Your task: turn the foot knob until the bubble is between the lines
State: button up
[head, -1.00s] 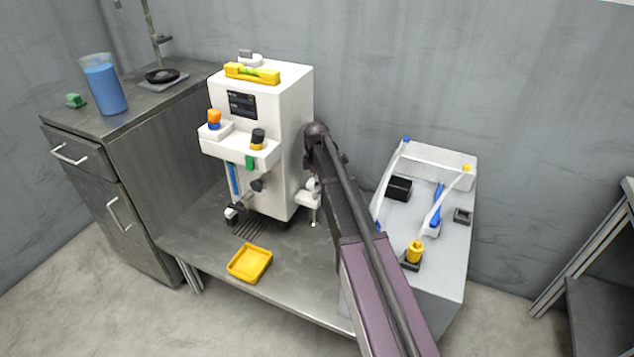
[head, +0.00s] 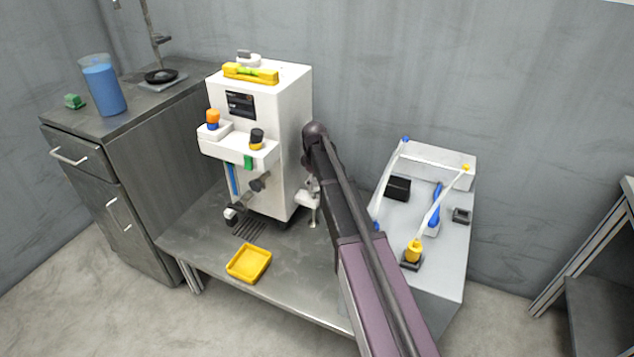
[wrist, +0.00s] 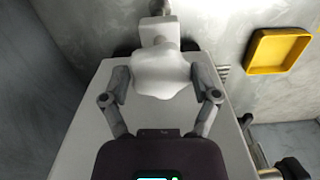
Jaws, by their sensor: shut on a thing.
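The white machine (head: 290,140) stands on the metal bench. A yellow spirit level (head: 250,74) with a green vial lies on its top; its bubble and lines are too small to read. The white foot knob (wrist: 163,75) is in the middle of the wrist view, below a grey rod. My gripper (wrist: 163,84) is shut on it, with one finger at each side. In the head view, white foot parts (head: 309,199) show low at the machine's right side, and my arm hides most of the gripper.
A yellow tray (head: 248,263) lies at the bench front and also shows in the wrist view (wrist: 278,51). A grey board (head: 452,245) with blue and yellow fittings stands right of my arm. A cabinet (head: 150,160) with a blue beaker (head: 104,88) is at left.

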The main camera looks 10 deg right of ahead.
aim_at(314, 182)
jog(key=m, duration=0.5)
jog(key=shift+s+a, duration=0.15)
jog(key=shift+a, duration=0.05)
jog(key=shift+m, duration=0.4)
jog(key=o, duration=1)
jog(key=shift+c, duration=0.2)
jog(key=shift+d, duration=0.1)
jog(key=shift+r+p, duration=0.25)
jog(key=shift+p, duration=0.05)
notch_tip(314, 182, up, 9)
jog(key=p, duration=0.8)
jog(key=shift+f+p, duration=0.15)
jog(key=shift+p, duration=0.2)
